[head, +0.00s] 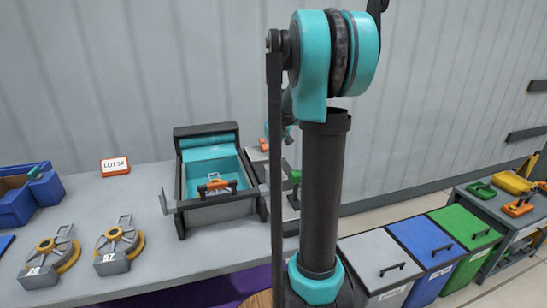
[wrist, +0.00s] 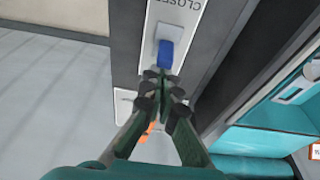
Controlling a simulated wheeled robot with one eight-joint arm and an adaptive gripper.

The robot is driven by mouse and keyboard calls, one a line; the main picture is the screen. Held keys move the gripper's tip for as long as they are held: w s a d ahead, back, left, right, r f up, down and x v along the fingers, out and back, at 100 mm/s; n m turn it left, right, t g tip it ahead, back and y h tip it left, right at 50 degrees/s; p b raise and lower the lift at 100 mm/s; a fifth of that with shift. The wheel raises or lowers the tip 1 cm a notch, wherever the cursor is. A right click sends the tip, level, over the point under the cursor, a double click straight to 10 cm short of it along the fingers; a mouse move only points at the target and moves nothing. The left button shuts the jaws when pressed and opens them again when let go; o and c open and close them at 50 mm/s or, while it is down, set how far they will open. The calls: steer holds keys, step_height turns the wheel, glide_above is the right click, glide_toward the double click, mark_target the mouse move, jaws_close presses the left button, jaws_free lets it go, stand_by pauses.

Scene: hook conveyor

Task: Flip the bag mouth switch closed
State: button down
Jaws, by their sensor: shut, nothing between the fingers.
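In the wrist view the switch is a blue lever (wrist: 166,53) on a pale plate (wrist: 184,14) fixed to a dark post. Upside-down lettering reading "CLOSE", cut off by the picture edge, is at the plate's top. The blue tip points away from that lettering, toward my fingers. My gripper (wrist: 162,80) is shut and empty, its fingertips just below the blue tip. I cannot tell whether they touch it. The plate's lower part is hidden behind the fingers. In the head view the switch and fingertips are hidden by my arm.
A teal-lined open box (head: 216,208) holding an orange-handled item stands on the grey table (head: 130,200). Two round metal-and-yellow devices (head: 48,256) (head: 120,246) and a blue bin (head: 25,195) are left of it. Grey, blue and green lidded bins (head: 385,262) stand at right.

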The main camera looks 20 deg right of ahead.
steer(key=s+t, duration=0.1)
steer(key=t, duration=0.1)
steer(key=shift+s+r+t, duration=0.1)
steer(key=shift+s+t, duration=0.25)
steer(key=shift+t, duration=0.05)
steer(key=shift+w, duration=0.2)
steer(key=shift+r, duration=0.1)
steer(key=shift+r, duration=0.1)
steer(key=shift+s+r, duration=0.1)
steer(key=shift+r, duration=0.55)
